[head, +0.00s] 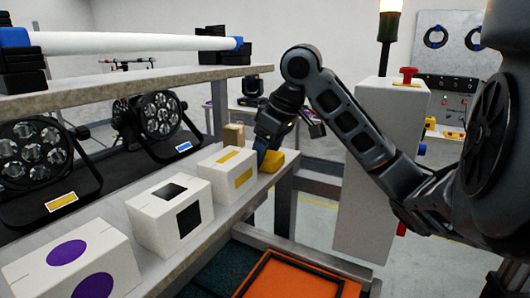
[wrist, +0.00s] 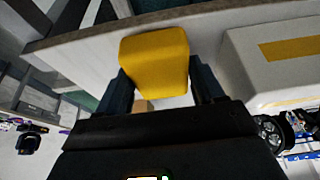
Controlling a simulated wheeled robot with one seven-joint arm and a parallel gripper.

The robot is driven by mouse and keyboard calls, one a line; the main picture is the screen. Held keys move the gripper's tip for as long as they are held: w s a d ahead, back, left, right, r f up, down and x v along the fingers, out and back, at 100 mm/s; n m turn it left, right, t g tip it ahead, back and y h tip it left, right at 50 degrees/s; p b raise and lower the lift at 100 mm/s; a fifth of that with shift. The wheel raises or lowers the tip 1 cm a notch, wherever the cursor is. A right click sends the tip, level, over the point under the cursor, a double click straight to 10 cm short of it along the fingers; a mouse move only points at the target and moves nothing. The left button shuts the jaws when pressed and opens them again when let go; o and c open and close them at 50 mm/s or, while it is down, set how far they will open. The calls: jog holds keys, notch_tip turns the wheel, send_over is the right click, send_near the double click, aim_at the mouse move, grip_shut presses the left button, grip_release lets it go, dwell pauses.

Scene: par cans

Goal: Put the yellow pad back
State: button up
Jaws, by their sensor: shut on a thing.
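The yellow pad (wrist: 155,62) sits between the two fingers of my gripper (wrist: 160,88) in the wrist view, with a finger against each side. In the head view the yellow pad (head: 271,162) shows at the right end of the lower shelf, beside a white box with yellow marks (head: 228,174). My gripper (head: 263,150) reaches down there from above, shut on the pad. Part of the pad is hidden behind a finger. I cannot tell whether the pad touches the shelf or is a little above it.
White boxes with black squares (head: 170,217) and purple discs (head: 72,268) stand along the shelf (head: 158,262). Black par cans (head: 158,116) stand behind them. A small wooden block (head: 233,135) is behind the pad. An orange tray (head: 290,278) lies below the shelf.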

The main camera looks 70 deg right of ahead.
jog(key=shift+f, duration=0.2)
jog(key=o, duration=0.9)
jog(key=shift+o, duration=0.2)
jog(key=shift+r, duration=0.1)
jog(key=v, duration=1.2)
jog(key=shift+p, duration=0.4)
